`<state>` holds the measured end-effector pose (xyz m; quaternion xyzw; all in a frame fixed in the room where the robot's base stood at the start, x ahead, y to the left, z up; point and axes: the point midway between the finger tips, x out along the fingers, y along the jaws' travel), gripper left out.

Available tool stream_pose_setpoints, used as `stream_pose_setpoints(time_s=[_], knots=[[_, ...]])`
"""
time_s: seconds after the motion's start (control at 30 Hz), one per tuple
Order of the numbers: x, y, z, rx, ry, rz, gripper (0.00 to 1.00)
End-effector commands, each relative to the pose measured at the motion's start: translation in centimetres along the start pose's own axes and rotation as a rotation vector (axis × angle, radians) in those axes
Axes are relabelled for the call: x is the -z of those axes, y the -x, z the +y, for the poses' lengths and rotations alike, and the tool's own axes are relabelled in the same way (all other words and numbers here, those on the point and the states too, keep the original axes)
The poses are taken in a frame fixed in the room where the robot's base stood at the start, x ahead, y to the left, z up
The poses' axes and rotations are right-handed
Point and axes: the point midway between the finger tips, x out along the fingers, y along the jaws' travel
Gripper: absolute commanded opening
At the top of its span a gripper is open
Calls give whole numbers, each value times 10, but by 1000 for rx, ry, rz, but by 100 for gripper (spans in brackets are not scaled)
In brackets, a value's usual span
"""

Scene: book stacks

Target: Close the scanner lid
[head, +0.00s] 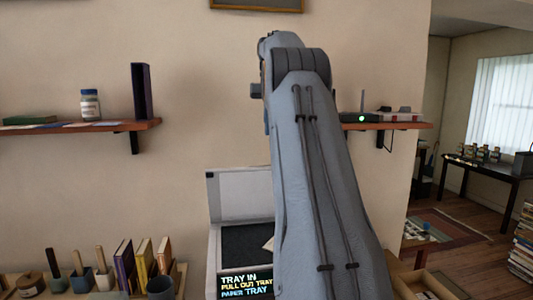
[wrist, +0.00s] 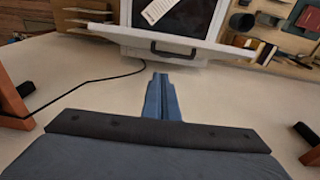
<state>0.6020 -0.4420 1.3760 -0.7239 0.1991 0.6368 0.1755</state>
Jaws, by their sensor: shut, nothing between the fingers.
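The scanner stands on the desk in the head view, with its pale lid (head: 240,193) raised about upright behind the dark bed (head: 243,243). A paper slip (head: 268,245) lies on the bed, partly behind my arm. In the wrist view, seen from above, the lid's edge (wrist: 215,51) carries a dark handle (wrist: 172,53), with the dark bed (wrist: 188,17) and slip (wrist: 158,10) beyond. My gripper (wrist: 160,76) is shut and empty, its tips just short of the lid's edge in the picture; I cannot tell the true gap. In the head view my arm hides it.
Books and cups (head: 160,286) stand left of the scanner. A cable (wrist: 85,84) crosses the wall. The wall between the shelves is bare.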

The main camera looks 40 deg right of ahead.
Motion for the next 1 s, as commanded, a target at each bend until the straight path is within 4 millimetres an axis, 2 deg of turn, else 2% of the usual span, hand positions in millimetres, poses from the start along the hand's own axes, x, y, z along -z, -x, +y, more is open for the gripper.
stream_pose_setpoints(time_s=[0.1, 0.23, 0.37, 0.73, 1.0], knots=[[1, 7, 12, -2, -13, 0, 0], [0, 0, 13, -2, -14, -2, 0], [-1, -18, 12, -2, -13, -2, 0], [-1, -91, 12, -2, -12, -3, 0], [-27, -95, 12, -2, -13, 0, 0]])
